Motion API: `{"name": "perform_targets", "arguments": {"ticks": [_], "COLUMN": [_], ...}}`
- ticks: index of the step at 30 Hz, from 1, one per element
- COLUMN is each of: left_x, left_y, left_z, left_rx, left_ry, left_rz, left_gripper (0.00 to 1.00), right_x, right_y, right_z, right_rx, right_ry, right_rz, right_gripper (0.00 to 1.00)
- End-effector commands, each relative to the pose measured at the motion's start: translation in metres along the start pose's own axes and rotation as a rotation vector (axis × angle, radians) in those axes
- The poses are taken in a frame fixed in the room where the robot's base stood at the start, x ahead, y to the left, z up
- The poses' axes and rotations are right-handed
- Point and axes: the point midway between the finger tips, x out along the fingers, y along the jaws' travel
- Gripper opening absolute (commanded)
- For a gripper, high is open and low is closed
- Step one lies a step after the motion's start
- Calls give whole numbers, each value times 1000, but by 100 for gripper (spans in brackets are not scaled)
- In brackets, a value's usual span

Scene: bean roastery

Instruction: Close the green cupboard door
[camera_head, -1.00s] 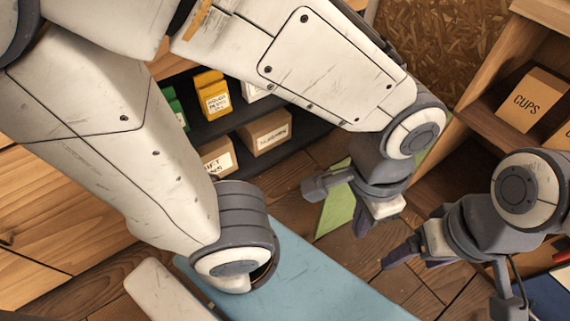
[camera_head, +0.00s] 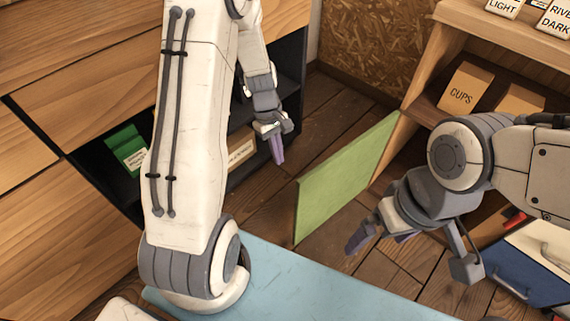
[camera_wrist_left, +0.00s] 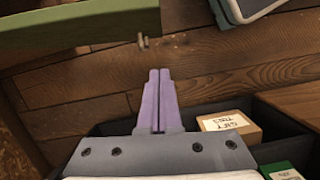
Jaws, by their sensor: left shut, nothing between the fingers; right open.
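The green cupboard door (camera_head: 345,178) stands open, sticking out from the wooden shelf unit on the right in the head view. Part of it crosses the top left of the left wrist view (camera_wrist_left: 80,24), with a small metal fitting (camera_wrist_left: 143,41) at its near edge. My left gripper (camera_head: 278,150) is shut and empty, to the left of the door and apart from it. Its closed purple fingers (camera_wrist_left: 158,75) point toward the floor beside the door in the wrist view. My right gripper (camera_head: 377,238) is open and empty, right of the door's lower part, in front of the shelf unit.
The wooden shelf unit (camera_head: 421,100) holds a CUPS box (camera_head: 464,90). A dark low shelf (camera_head: 293,62) with a green box (camera_head: 127,150) and other boxes stands at left, partly behind my left arm. A blue-fronted case (camera_head: 520,270) lies at lower right. Bare plank floor (camera_head: 335,112) lies between.

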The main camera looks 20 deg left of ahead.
Motion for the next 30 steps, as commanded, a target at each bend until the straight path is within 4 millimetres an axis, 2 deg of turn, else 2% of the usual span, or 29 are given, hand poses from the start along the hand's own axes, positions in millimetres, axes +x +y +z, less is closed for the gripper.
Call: {"name": "perform_targets", "arguments": {"ticks": [1, 12, 15, 21, 30], "left_x": [14, 93, 93, 95, 95], "left_y": [-1, -1, 0, -1, -1], "left_z": [0, 0, 18, 36, 40], "left_rx": [2, 4, 8, 7, 4], "left_ry": [-2, -2, 1, 0, 0], "left_rz": [-4, -4, -1, -1, -1], "left_gripper": [0, 0, 0, 0, 0], "right_x": [9, 47, 52, 57, 57], "right_y": [1, 3, 4, 4, 4], "right_z": [0, 3, 3, 3, 3], "right_rx": [0, 0, 0, 0, 0], "right_ry": [0, 0, 0, 0, 0], "right_rz": [0, 0, 0, 0, 0], "right_gripper": [100, 100, 100, 100, 100]}}
